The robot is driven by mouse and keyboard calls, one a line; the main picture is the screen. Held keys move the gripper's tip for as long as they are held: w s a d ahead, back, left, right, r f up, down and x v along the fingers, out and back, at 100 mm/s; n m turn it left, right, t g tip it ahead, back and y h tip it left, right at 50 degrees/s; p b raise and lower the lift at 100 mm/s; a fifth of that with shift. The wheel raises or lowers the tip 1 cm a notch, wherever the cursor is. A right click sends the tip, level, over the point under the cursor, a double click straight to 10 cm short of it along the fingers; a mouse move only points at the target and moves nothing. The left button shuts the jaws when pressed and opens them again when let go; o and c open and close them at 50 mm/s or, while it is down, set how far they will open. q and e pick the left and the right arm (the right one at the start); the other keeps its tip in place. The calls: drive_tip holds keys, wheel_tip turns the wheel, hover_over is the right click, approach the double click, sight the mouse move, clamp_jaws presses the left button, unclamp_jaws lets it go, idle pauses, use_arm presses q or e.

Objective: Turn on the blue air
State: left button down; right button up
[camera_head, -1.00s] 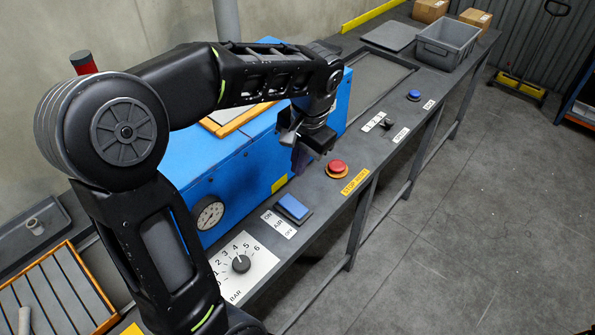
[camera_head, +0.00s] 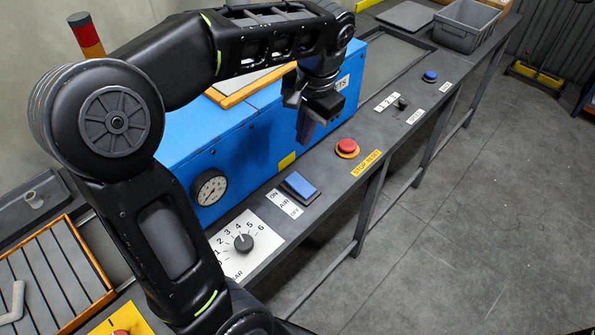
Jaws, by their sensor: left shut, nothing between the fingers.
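Which side of the rocker is pressed I cannot tell. My left gripper (camera_head: 305,138) is shut and empty. It points down in front of the blue cabinet, above and a little beyond the switch, apart from it. My right gripper is not in view.
A red stop button (camera_head: 347,146) stands right of the switch. A pressure dial knob (camera_head: 243,243) is to its left, below a round gauge (camera_head: 208,188). The blue cabinet (camera_head: 225,150) rises behind. A grey bin (camera_head: 466,25) is far off.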

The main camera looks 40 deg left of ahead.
sight(295, 179)
use_arm(q)
drive_tip(key=shift+f, duration=0.1)
drive_tip(key=f, duration=0.4)
drive_tip(key=a+f, duration=0.1)
drive_tip(key=f, duration=0.4)
drive_tip(key=a+f, duration=0.1)
drive_tip(key=f, duration=0.3)
drive_tip(key=shift+w+a+f, duration=0.1)
drive_tip(key=shift+f, duration=0.3)
